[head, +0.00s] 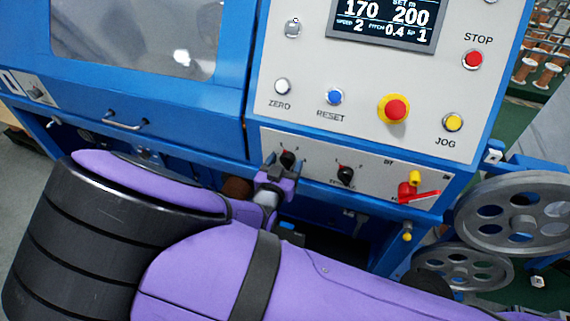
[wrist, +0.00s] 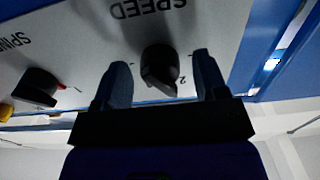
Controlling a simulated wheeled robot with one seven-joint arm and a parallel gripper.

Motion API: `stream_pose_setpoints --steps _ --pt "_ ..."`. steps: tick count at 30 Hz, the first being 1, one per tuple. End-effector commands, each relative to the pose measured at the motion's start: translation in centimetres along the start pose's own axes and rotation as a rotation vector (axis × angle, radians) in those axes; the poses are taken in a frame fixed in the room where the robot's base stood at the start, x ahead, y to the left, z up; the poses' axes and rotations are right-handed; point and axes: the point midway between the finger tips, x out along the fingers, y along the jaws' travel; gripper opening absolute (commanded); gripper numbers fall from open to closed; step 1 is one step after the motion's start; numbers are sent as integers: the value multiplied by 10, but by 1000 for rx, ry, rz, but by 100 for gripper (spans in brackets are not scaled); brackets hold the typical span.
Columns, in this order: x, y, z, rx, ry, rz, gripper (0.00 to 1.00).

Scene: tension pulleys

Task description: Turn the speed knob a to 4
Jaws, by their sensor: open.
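The black speed knob (wrist: 160,66) sits on the white panel under the upside-down SPEED label in the wrist view. Its pointer is turned down and slightly right, near the 2 mark. My gripper (wrist: 163,82) is open, with one finger on each side of the knob and a visible gap to each. In the head view the speed knob (head: 288,158) is the left of two knobs, partly hidden by my gripper (head: 277,172). The display (head: 386,22) reads SPEED 2.
A second black knob (head: 346,175) is to the right; it also shows at left in the wrist view (wrist: 36,87). A red-handled switch (head: 410,193) is further right. Buttons, including a red emergency stop (head: 395,109), sit above. Grey pulleys (head: 518,213) stand at right.

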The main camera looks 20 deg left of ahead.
Motion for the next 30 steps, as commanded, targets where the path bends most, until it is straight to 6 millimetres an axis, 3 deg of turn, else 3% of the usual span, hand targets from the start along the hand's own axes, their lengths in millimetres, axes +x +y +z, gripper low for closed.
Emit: stream_pose_setpoints --steps 4,10,20,30 --pt "0 0 0 0 0 0 64" --pt "0 0 0 0 0 0 18" --pt "0 0 0 34 -1 1 17" --pt "0 0 0 245 -1 2 17"
